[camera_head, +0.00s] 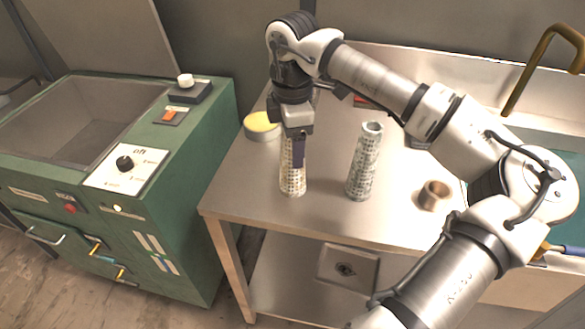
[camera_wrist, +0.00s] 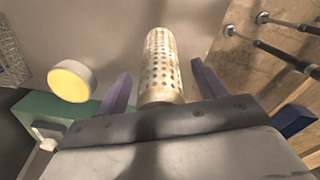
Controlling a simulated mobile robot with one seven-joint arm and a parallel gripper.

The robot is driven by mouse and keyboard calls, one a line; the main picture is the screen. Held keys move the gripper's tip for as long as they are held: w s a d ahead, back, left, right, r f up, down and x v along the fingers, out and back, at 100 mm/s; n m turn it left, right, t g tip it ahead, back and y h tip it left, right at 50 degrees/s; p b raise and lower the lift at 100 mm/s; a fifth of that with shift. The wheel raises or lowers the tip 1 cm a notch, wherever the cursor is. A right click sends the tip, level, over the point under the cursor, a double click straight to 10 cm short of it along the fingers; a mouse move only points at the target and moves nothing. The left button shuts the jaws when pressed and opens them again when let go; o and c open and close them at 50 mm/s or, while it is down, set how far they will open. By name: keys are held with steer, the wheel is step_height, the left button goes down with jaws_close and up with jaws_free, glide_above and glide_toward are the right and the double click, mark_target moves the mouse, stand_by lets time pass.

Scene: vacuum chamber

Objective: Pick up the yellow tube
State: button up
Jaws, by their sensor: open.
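The yellow tube (camera_head: 291,178), pale yellow and perforated, stands upright on the metal table near its left front. My gripper (camera_head: 297,150) points down at the tube, with a purple finger in front of its upper part. In the wrist view the tube (camera_wrist: 160,60) lies between the two purple fingers of my gripper (camera_wrist: 160,88). Gaps show on both sides, and the jaws are open, not closed on it. The tube's near end is hidden behind the gripper body in the wrist view.
A grey perforated tube (camera_head: 363,165) stands to the right on the table (camera_head: 325,213). A copper-coloured ring (camera_head: 433,195) lies farther right. A round tin with a yellow top (camera_head: 262,126) sits behind left. A green machine (camera_head: 180,190) stands left of the table.

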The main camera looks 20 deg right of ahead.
steer(key=c, duration=1.3)
steer(key=shift+c, duration=0.2)
